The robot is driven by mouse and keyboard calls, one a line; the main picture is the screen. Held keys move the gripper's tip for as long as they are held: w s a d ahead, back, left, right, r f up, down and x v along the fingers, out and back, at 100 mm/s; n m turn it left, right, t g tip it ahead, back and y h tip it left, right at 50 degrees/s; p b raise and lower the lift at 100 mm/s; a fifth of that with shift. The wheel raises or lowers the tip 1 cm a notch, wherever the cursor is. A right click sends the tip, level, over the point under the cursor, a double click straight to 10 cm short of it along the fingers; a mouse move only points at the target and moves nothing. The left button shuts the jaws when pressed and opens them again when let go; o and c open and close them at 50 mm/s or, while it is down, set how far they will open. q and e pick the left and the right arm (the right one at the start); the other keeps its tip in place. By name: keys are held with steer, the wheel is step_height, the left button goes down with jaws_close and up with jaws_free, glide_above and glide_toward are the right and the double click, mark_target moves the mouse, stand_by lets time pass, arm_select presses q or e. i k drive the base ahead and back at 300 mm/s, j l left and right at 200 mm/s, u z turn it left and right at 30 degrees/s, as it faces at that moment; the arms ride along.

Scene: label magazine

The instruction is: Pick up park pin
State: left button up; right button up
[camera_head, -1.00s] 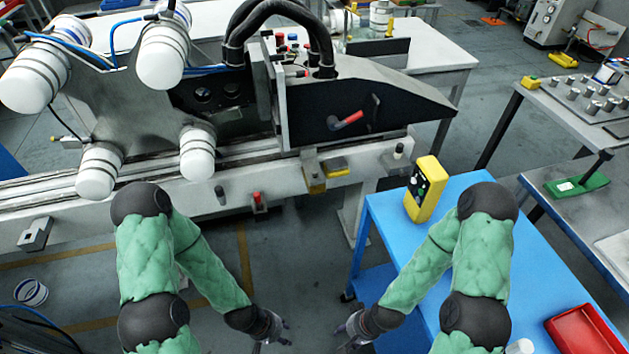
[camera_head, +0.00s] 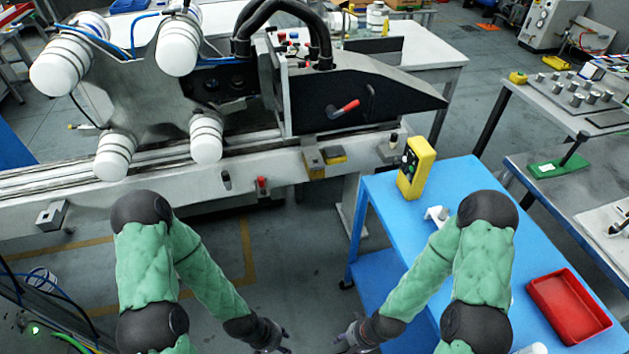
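I cannot tell for sure which part is the park pin. A red-topped pin (camera_head: 262,186) stands on the front of the machine's pale beam, and a small dark pin (camera_head: 226,180) is left of it. My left gripper (camera_head: 283,341) hangs low at the bottom middle, below and in front of the beam, open and empty. My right gripper (camera_head: 339,341) faces it from the right, beside the blue cart. It looks open and empty. Both are well away from the pins.
The label machine's beam (camera_head: 130,200) crosses the left and middle. The blue cart (camera_head: 387,206) holds a yellow control box (camera_head: 416,168), a white part (camera_head: 437,215) and a red tray (camera_head: 568,308). A grey bench (camera_head: 590,150) is right. Floor between beam and cart is free.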

mark_target(261, 179)
steer(key=k, duration=0.3)
steer(key=i+j, duration=0.25)
steer(key=j, duration=0.2)
steer(key=i+j, duration=0.25)
steer(key=j, duration=0.15)
steer(key=i+j+z, duration=0.15)
steer(key=j+z, duration=0.25)
steer(key=i+j+z, duration=0.1)
steer(key=z, duration=0.3)
steer(key=j+z, duration=0.4)
